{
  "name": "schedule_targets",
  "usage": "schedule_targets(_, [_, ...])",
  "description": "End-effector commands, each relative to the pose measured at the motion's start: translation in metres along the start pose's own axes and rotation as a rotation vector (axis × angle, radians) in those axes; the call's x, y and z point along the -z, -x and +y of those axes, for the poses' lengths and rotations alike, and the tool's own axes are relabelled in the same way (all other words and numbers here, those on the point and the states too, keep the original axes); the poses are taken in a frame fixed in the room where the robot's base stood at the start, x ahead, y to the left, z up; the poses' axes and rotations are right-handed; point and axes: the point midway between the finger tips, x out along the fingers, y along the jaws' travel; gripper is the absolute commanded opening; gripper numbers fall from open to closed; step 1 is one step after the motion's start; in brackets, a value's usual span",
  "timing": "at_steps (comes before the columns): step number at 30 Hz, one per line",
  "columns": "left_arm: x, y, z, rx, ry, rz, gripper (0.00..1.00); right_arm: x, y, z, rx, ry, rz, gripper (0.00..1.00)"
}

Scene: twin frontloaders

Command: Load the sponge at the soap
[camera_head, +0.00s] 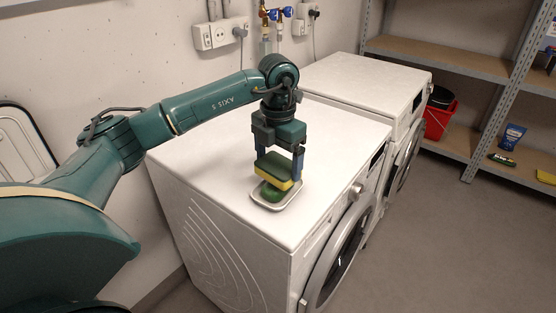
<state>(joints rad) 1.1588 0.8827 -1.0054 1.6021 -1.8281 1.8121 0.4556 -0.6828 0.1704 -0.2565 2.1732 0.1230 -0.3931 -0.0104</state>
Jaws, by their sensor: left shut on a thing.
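A green and yellow sponge (274,168) is held between the fingers of my left gripper (279,164). The gripper points down over the near washing machine's top (220,150). Below the sponge, a green soap (270,192) lies in a pale soap dish (284,202) on that top. The sponge sits just above the soap and partly hides it. I cannot tell if the two touch. My right gripper is not in view.
A second front loader (360,82) stands behind the first. The near machine's top is otherwise clear.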

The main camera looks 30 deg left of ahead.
Motion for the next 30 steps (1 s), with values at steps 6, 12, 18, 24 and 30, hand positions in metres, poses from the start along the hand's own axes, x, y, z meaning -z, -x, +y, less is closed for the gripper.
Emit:
schedule_targets(6, [0.000,0.022,0.000,0.000,0.000,-0.002,0.67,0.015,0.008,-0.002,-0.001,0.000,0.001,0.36])
schedule_targets(12, [0.000,0.038,0.000,0.000,-0.001,-0.002,0.67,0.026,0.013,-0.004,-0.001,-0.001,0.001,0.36])
schedule_targets(18, [0.000,0.050,0.000,0.000,-0.001,-0.001,0.67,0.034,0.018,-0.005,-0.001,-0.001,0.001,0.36])
schedule_targets(24, [0.000,0.050,0.000,0.000,-0.001,-0.001,0.67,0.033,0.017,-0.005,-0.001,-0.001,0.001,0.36])
schedule_targets(30, [0.000,0.050,0.000,0.000,0.000,-0.001,0.67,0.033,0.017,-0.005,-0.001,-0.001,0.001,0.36])
